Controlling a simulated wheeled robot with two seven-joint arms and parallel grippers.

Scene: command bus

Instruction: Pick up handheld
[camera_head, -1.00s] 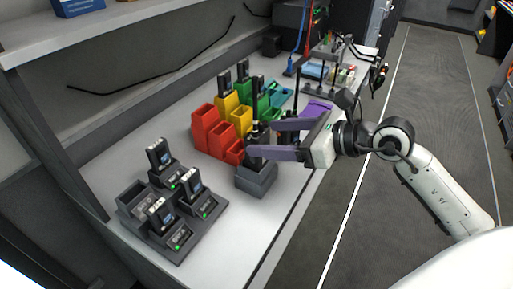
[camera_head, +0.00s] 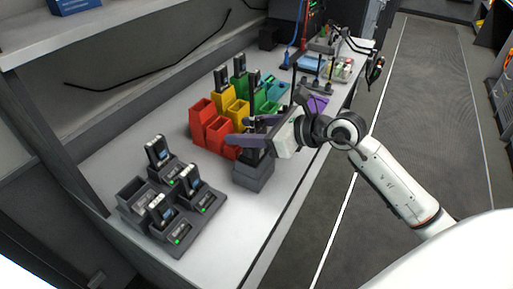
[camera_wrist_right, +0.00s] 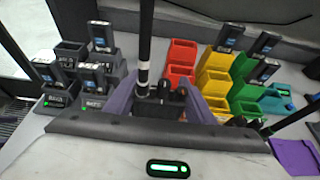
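A black handheld (camera_head: 256,158) with a tall antenna stands upright in a grey holder (camera_head: 253,178) near the table's front edge. In the right wrist view the handheld (camera_wrist_right: 160,104) shows its knobs and antenna between my fingers. My right gripper (camera_head: 241,131) has purple fingers, one on each side of the handheld's upper part. In the right wrist view the fingers of the gripper (camera_wrist_right: 160,96) look apart, with some gap beside the handheld. The handheld's lower part is hidden by the holder in the head view. My left gripper is not in view.
A charger rack (camera_head: 184,236) with several handhelds stands at the front left. Red (camera_head: 203,121), yellow (camera_head: 224,97) and green bins stand just behind the holder, close to my fingers. A purple item (camera_head: 316,103) lies to the right. The table between rack and holder is clear.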

